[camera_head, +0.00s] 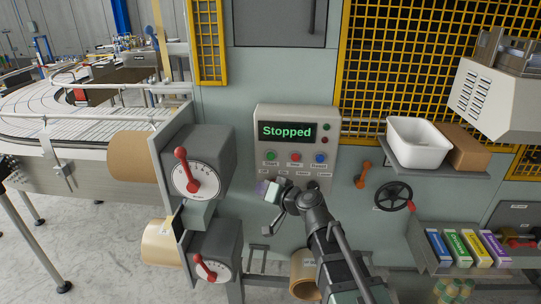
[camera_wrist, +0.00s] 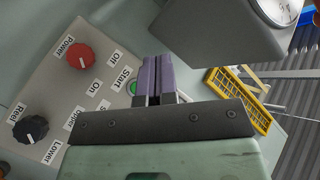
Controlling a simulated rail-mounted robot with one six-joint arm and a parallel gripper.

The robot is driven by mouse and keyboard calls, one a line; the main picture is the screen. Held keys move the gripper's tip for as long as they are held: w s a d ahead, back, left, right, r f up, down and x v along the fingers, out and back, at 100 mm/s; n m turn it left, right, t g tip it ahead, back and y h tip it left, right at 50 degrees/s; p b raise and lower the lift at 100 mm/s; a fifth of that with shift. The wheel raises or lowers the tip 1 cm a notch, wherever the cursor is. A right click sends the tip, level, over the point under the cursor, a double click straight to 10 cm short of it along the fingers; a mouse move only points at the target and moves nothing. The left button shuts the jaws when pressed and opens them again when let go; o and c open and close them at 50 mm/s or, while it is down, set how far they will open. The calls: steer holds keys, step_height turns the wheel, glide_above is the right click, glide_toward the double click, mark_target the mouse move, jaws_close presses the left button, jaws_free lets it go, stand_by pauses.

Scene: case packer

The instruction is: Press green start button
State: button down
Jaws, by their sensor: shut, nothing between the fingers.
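The green start button (camera_head: 271,156) is at the left of a button row on the grey control panel (camera_head: 297,115), whose screen reads "Stopped". In the wrist view the green button (camera_wrist: 133,88) is beside the label "Start", partly hidden by my fingers. My gripper (camera_head: 263,188) is below the button row, near the lower left of the panel. In the wrist view my gripper (camera_wrist: 158,62) is shut, its two purple fingers together with nothing held. I cannot tell how far the fingertips are from the panel surface.
A red button (camera_head: 295,157) and a blue button (camera_head: 320,158) share the row. A red knob (camera_wrist: 80,55) and a black knob (camera_wrist: 33,127) stick out below. A dial box with a red lever (camera_head: 182,154) stands left. A white bin (camera_head: 418,143) is right.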

mark_target(271, 156)
steer(key=shift+w+d+r+t, duration=0.6)
steer(key=shift+w+r+t, duration=0.1)
steer(key=shift+w+t, duration=0.15)
steer(key=shift+w+d, duration=0.15)
steer(key=shift+w, duration=4.2)
steer(key=shift+w, duration=0.1)
steer(key=shift+w, duration=0.3)
